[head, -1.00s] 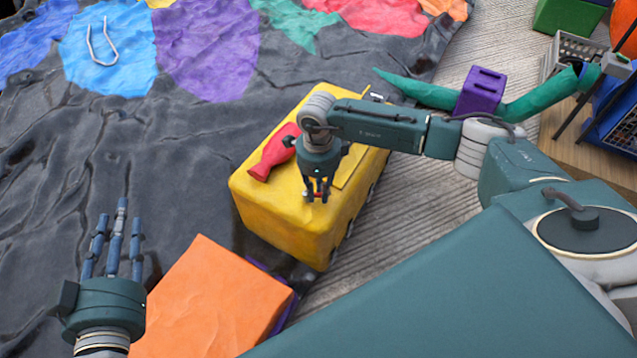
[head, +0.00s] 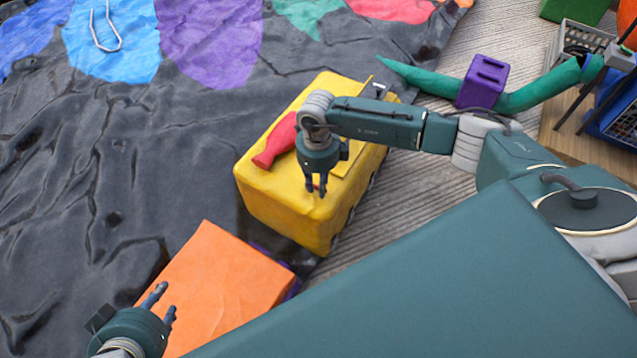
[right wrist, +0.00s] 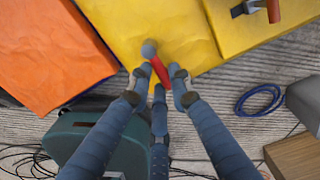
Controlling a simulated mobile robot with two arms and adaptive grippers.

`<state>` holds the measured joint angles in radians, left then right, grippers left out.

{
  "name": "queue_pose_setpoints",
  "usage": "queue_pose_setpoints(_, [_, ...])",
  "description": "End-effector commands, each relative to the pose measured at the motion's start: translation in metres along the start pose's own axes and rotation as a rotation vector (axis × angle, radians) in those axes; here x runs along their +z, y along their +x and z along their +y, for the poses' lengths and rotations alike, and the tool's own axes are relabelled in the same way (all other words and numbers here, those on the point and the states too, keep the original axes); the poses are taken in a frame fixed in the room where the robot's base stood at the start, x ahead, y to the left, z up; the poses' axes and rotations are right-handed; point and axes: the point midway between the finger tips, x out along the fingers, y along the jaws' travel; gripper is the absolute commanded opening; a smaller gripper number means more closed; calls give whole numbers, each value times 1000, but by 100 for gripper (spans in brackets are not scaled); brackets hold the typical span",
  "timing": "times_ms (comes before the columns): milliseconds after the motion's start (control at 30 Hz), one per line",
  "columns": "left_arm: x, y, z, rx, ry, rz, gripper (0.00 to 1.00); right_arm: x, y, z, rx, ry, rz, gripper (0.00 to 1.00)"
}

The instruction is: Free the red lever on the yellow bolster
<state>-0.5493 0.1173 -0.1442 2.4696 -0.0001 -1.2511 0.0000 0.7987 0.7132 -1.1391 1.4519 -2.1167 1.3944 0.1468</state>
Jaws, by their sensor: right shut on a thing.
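The yellow bolster (head: 285,210) lies in the middle of the head view; its top also shows in the right wrist view (right wrist: 195,25). My right gripper (head: 317,188) points down at its near top edge. In the right wrist view, my right gripper (right wrist: 160,75) is shut on a short red rod (right wrist: 160,70) with a grey ball end. A dark bracket with a red piece (right wrist: 273,10) sits farther along the bolster. I cannot tell which red part is the lever. My left gripper (head: 167,299) is open and empty at the lower left, over the orange block.
A red bottle-shaped piece (head: 276,140) lies on the bolster's top. The orange block (head: 225,285) stands near the bolster's front left. A green tapering tube with a purple block (head: 482,80) lies behind at right. Black creased sheet (head: 120,190) covers the left side.

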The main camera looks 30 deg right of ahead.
Motion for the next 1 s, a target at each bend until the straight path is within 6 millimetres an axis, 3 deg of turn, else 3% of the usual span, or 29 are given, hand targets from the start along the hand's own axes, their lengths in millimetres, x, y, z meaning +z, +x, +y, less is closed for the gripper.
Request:
queue_pose_setpoints(233, [0, 0, 0, 0, 0, 1, 35, 0, 1, 4, 8, -6, 0, 0])
queue_pose_setpoints(267, [0, 0, 0, 0, 0, 1, 35, 0, 1, 4, 8, -6, 0, 23])
queue_pose_setpoints(367, [0, 0, 0, 0, 0, 1, 35, 0, 1, 4, 6, -6, 0, 40])
queue_pose_setpoints(733, [0, 0, 0, 0, 0, 2, 35, 1, -6, 1, 2, -3, -3, 40])
queue_pose_setpoints(1000, [0, 0, 0, 0, 0, 2, 35, 2, -57, 1, 1, -5, -6, 40])
